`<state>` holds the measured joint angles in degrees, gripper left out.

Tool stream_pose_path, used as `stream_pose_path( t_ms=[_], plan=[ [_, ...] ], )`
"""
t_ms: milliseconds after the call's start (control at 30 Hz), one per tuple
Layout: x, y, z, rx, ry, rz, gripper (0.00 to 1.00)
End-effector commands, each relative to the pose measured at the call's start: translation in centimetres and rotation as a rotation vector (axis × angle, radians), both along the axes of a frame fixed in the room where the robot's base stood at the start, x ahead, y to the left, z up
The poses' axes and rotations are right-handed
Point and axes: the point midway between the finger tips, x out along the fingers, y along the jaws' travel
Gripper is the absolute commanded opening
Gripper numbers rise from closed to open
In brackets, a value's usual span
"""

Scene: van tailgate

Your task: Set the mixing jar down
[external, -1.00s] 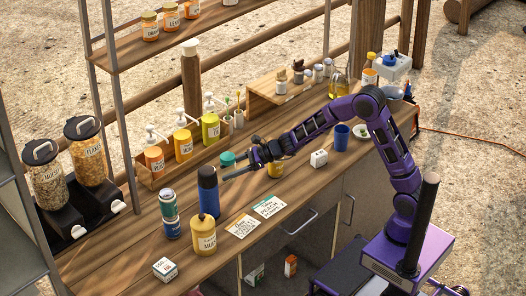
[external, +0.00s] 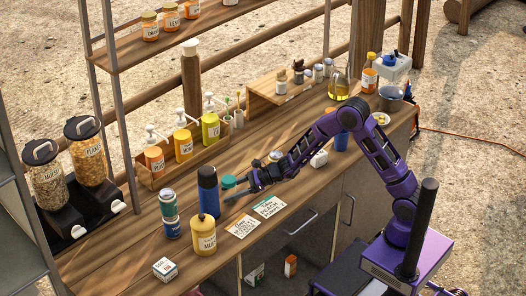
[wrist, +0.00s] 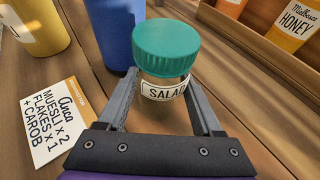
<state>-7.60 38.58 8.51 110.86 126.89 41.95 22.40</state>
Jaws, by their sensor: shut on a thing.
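The mixing jar (wrist: 165,60) has a ribbed teal lid, a clear body and a white label of which "SALA" can be read. In the wrist view it stands upright between the two fingers of my gripper (wrist: 160,82), which is shut on it. In the external view the jar's teal lid (external: 229,182) shows at the fingertips of my gripper (external: 232,194), just right of the dark blue flask. The jar's lower part is hidden by the gripper there. It is low over the wooden counter (external: 135,240); I cannot tell whether its base touches.
The dark blue flask (external: 208,192) stands close left of the jar. A yellow jar (external: 203,235) and order cards (external: 243,226) are in front. A wooden box (external: 185,158) of pump bottles stands behind. A blue cup (external: 341,140) stands near my arm.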

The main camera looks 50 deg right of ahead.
Motion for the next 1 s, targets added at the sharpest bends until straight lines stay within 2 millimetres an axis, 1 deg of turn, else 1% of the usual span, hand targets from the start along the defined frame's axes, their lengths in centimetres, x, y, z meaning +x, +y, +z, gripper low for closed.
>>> stream_pose_path(
  t_ms=[100, 133, 267, 300, 567, 667, 767, 1000],
  plan=[
    [0.0, 0.0, -0.5, 0.001, -0.001, 0.000, 0.03],
    [0.0, 0.0, -0.4, 0.000, 0.000, 0.000, 0.71],
    [0.0, 0.0, -0.3, -0.001, 0.001, 0.000, 0.94],
    [0.0, 0.0, -0.3, -0.001, 0.001, 0.000, 0.97],
    [0.0, 0.0, -0.3, -0.001, 0.001, 0.000, 0.97],
    [0.0, 0.0, 0.3, -0.001, 0.001, 0.000, 0.97],
    [-0.7, -1.2, 0.6, -0.002, 0.000, -0.003, 0.97],
    [-3.7, -5.0, 2.7, -0.001, 0.000, -0.004, 0.97]
  ],
)
